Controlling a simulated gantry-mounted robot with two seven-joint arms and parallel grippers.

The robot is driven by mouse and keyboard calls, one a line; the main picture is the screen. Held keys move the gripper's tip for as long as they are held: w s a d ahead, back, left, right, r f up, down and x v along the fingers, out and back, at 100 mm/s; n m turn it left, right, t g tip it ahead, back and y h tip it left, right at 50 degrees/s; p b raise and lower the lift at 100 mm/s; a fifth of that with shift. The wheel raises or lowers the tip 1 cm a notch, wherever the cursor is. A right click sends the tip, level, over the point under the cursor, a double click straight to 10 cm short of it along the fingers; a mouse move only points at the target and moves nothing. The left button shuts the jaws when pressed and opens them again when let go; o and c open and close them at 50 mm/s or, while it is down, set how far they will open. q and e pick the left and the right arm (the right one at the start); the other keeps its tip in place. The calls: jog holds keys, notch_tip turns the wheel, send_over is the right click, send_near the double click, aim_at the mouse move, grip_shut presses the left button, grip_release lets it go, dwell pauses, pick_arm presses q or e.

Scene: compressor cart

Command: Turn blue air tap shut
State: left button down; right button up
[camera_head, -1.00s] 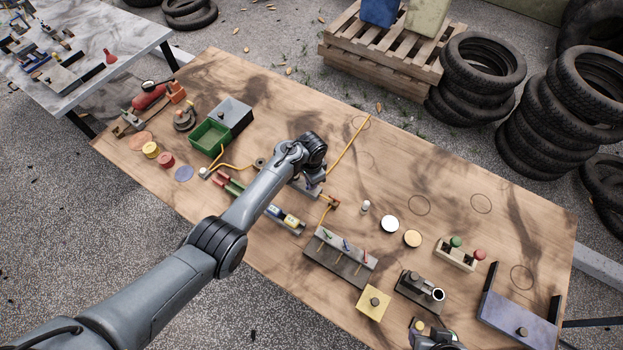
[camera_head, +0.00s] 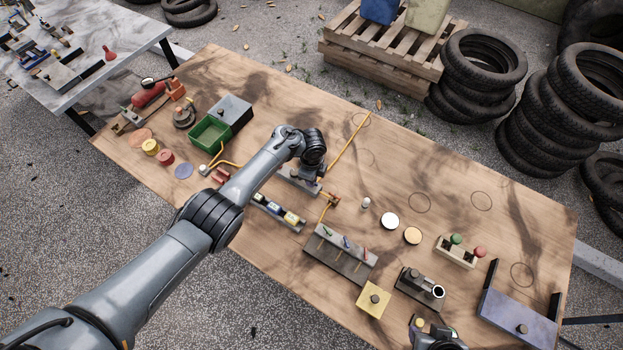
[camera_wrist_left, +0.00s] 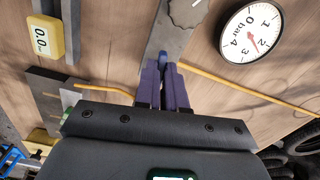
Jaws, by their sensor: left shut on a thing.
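My left gripper (camera_wrist_left: 166,75) has purple fingers that are closed together at the grey bar (camera_wrist_left: 176,40) in the left wrist view. A small blue piece (camera_wrist_left: 163,59), which looks like the blue air tap, shows at the fingertips, and the fingers hide most of it. In the head view my left gripper (camera_head: 306,178) is down at the grey bar (camera_head: 289,178) on the table, and my wrist hides the tap.
A round pressure gauge (camera_wrist_left: 251,32) and a dark knob (camera_wrist_left: 188,10) are close to the fingers. A yellow hose (camera_head: 348,143) runs away from the bar.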

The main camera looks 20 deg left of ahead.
pick_arm(q)
jog(key=shift+m, duration=0.8)
jog(key=c, duration=1.2)
grip_release()
jog(key=shift+r, duration=0.5)
notch_tip(320, 180, up, 10)
jog(key=p, duration=0.4)
jog(key=shift+f, duration=0.1)
